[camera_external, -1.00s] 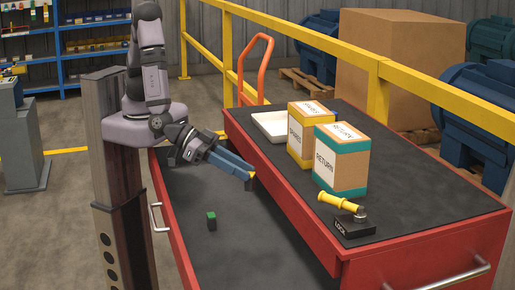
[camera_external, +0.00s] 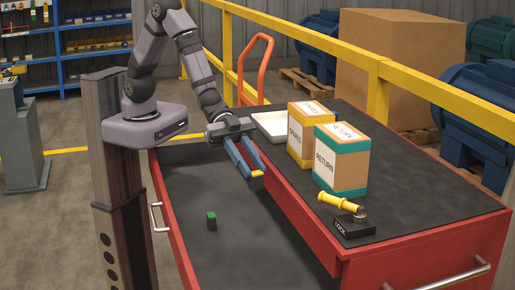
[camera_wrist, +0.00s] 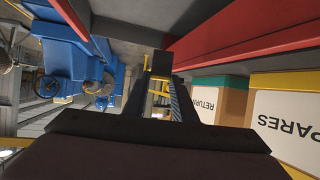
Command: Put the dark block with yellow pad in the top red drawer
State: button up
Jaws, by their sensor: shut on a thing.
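My gripper (camera_external: 254,171) has long blue fingers, shut on the dark block with yellow pad (camera_external: 257,182). The block is small and partly hidden at the fingertips. My gripper points down and to the right, above the right side of the open top red drawer (camera_external: 250,250), close to the cabinet's red edge. The drawer is pulled out to the left and has a dark floor. In the wrist view a dark shape (camera_wrist: 160,62) shows ahead of the jaws; I cannot tell whether it is the block.
A small green block (camera_external: 211,220) stands on the drawer floor. On the cabinet top are a spares box (camera_external: 300,140), a return box (camera_external: 341,165), a white tray (camera_external: 268,124) and a yellow-handled tool on a dark lock base (camera_external: 354,228). Much of the drawer floor is clear.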

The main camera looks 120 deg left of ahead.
jog(key=s+a+f+m+g+h, duration=0.35)
jog(key=s+a, duration=0.25)
jog(key=s, duration=0.6)
jog(key=s+a+f+m+g+h, duration=0.2)
jog(key=s+a+f+m+g, duration=0.3)
jog(key=s, duration=0.6)
jog(key=shift+a+f+n+t, duration=0.2)
jog(key=shift+f+t, duration=0.2)
jog(key=shift+f, duration=0.45)
jog(key=shift+a+f+n+t, duration=0.15)
jog(key=shift+a+f+t, duration=0.15)
jog(key=shift+f, duration=0.6)
jog(key=shift+a+f+n+t, duration=0.2)
jog(key=shift+f+t, duration=0.25)
jog(key=shift+f, duration=0.4)
jog(key=shift+d, duration=0.1)
jog(key=shift+f, duration=1.85)
jog(key=shift+f, duration=0.1)
jog(key=shift+f, duration=0.1)
jog(key=o, duration=1)
